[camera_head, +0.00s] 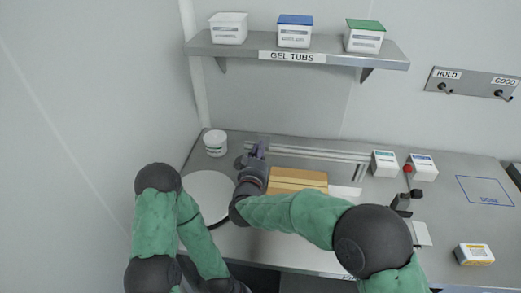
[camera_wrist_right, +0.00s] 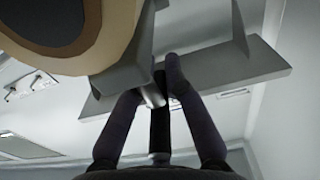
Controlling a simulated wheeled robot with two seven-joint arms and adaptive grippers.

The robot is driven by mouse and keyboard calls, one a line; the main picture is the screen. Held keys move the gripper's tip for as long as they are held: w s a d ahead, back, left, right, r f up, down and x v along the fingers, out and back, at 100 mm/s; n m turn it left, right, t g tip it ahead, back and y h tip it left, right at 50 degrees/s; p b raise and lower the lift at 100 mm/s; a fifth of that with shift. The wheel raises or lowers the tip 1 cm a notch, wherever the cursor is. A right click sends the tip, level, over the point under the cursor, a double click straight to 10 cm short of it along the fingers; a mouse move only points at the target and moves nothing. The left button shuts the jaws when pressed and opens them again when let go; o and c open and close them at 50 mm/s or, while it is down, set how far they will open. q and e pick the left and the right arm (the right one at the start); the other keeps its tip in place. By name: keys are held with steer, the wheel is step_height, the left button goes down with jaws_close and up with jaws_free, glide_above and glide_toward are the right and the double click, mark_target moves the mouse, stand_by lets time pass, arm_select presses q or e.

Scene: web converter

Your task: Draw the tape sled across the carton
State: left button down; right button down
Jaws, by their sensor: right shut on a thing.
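The carton (camera_head: 297,181) is a tan box lying on the grey bench in the head view. My right gripper (camera_head: 258,150) is just past the carton's left end, pointing away from me. In the wrist view my right gripper (camera_wrist_right: 160,88) is shut on a small grey part of the tape sled (camera_wrist_right: 205,78). A large tan roll with a dark core (camera_wrist_right: 75,35) shows beside it. In the head view the sled is mostly hidden by the gripper. My left forearm hangs at the lower left; its gripper is out of the picture.
A pale round disc (camera_head: 208,194) and a white tub (camera_head: 215,142) are left of the carton. Metal rails (camera_head: 320,153) run behind it. Small white boxes (camera_head: 384,163) and a red-knobbed device (camera_head: 403,199) stand to the right. A shelf (camera_head: 225,47) with tubs hangs above.

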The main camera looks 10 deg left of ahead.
steer(key=c, duration=1.4)
jaws_free()
steer(key=shift+s+f, duration=0.15)
steer(key=shift+f, duration=0.3)
steer(key=shift+o, duration=0.6)
steer(key=shift+r, duration=0.2)
steer(key=s, duration=1.2)
steer(key=shift+d, duration=0.2)
